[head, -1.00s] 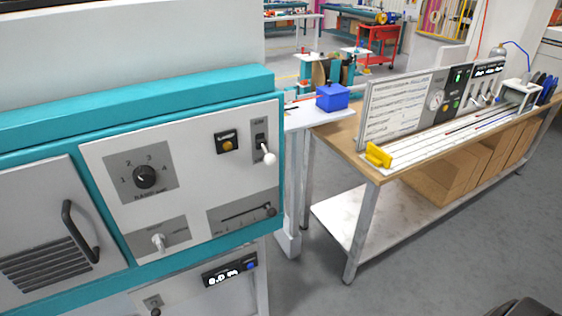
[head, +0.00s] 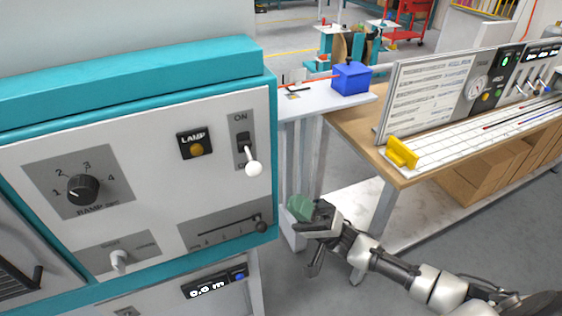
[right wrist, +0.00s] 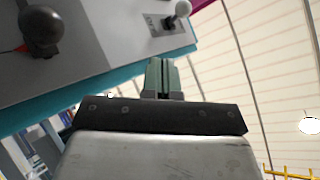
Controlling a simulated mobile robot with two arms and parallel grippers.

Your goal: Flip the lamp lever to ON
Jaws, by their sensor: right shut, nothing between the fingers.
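The lamp lever (head: 251,160) is a white-knobbed toggle on a grey plate at the right side of the white control panel (head: 150,190). Its knob hangs down, away from the ON label at the plate's top. The LAMP indicator (head: 195,147) beside it is a dull amber. My right gripper (head: 299,208) is to the right of and below the lever, apart from it, shut and empty. My left gripper is not in view.
The panel also bears a ramp dial (head: 83,189), a slider (head: 225,228) and a small white toggle (head: 120,260). A workbench (head: 360,130) with a yellow block (head: 402,153) stands to the right. A blue box (head: 351,78) sits on a white surface behind.

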